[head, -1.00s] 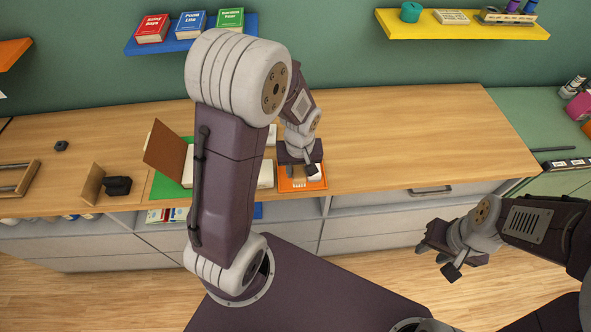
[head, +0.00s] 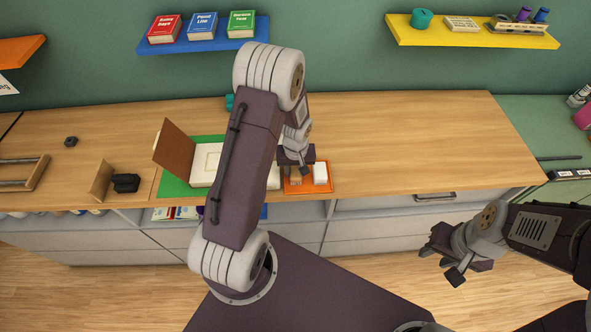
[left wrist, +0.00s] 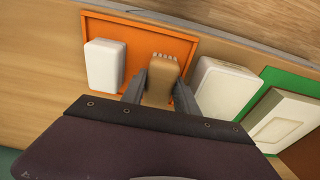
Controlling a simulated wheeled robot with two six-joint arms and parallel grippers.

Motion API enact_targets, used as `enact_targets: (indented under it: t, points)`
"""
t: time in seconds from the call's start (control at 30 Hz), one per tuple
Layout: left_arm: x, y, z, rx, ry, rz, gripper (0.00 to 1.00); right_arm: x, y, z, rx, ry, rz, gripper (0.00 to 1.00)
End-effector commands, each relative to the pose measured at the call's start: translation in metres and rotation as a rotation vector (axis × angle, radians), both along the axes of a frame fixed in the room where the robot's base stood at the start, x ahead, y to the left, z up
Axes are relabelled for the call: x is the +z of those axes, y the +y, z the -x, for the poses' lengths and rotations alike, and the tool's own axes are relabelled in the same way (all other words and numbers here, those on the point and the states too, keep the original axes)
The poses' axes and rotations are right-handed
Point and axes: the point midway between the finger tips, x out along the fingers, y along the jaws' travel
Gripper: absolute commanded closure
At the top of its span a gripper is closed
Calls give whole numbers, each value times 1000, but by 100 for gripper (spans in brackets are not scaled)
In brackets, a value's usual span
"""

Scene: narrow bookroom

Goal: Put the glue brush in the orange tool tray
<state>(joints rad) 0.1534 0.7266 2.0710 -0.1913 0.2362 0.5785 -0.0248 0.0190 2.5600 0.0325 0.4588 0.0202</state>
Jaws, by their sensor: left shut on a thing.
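The orange tool tray (head: 325,188) sits at the front edge of the wooden bench, and its floor also shows in the left wrist view (left wrist: 140,36). My left gripper (left wrist: 150,88) is shut on a tan-brown piece with a notched end, which looks like the glue brush (left wrist: 162,70). In the head view the brush (head: 296,175) shows below the gripper (head: 296,162), over the left part of the tray. I cannot tell whether it touches the tray floor. A white block (left wrist: 104,62) lies in the tray beside it. My right gripper (head: 446,262) is open and empty, away from the bench.
A green mat (head: 172,187) with an open brown-covered book (head: 176,150) lies left of the tray. A pale block (left wrist: 222,88) stands between them. A bookend (head: 102,180) is further left. The bench right of the tray is clear.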

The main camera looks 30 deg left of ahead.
Motion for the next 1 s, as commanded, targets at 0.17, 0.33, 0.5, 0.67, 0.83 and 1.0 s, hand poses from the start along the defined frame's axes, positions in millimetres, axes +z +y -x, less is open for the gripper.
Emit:
enact_targets:
  t: [0.17,0.33,0.5,0.67,0.83,1.0]
  points:
    - [-3,0,0,0,0,0,45,-3,0,0,0,0,0,64]
    - [-3,0,0,0,0,0,42,-3,0,0,0,0,0,64]
    - [-1,0,0,0,0,0,42,-1,0,0,0,0,0,64]
    - [18,-1,0,0,-5,-2,42,2,0,0,0,0,0,64]
    - [58,-3,4,0,-7,-2,42,3,0,0,0,0,0,64]
    - [97,-6,9,0,-5,-1,42,3,0,0,0,0,0,64]
